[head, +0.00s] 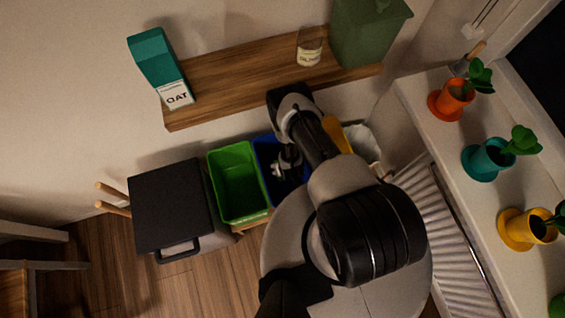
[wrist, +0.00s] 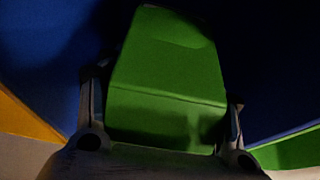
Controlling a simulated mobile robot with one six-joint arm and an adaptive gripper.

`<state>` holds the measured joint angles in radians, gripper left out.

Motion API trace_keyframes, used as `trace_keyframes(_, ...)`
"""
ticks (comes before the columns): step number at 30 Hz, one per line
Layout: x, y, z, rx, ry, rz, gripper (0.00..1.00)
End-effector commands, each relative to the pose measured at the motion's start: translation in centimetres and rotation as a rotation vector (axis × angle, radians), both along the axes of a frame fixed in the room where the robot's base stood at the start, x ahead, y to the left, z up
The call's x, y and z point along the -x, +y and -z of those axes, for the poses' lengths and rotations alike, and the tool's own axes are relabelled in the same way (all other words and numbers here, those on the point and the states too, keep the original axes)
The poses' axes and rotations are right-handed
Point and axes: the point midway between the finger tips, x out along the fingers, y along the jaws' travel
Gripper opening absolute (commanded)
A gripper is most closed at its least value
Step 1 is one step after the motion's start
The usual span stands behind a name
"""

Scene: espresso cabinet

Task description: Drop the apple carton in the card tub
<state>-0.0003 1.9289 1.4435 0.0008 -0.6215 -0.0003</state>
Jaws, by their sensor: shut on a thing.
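A green carton (wrist: 165,75), which I take to be the apple carton, fills the middle of the wrist view between the two fingers of my gripper (wrist: 164,118). My gripper is shut on it. In the head view my gripper (head: 287,165) points down at the blue tub (head: 264,148), and the carton is hidden there by my arm. Dark blue walls (wrist: 48,45) surround the carton in the wrist view, so it is in or just over the blue tub. No label shows on the tubs, so I cannot read which is for card.
A green tub (head: 238,183) stands left of the blue one, and a yellow tub (head: 336,130) right. A white-lined bin (head: 363,144) and a black-lidded bin (head: 172,205) flank them. A shelf (head: 240,80) above holds an oat carton (head: 160,68), a glass (head: 309,47) and a green container (head: 368,30).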

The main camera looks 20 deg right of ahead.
Motion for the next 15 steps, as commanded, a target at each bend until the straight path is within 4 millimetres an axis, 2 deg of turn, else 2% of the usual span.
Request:
trace_keyframes(1,0.0,0.0,1.8,0.000,0.000,0.000,0.36)
trace_keyframes(4,0.0,0.0,3.4,0.000,0.000,0.000,0.36)
trace_keyframes(15,-0.1,0.0,5.9,0.000,-0.001,0.000,0.36)
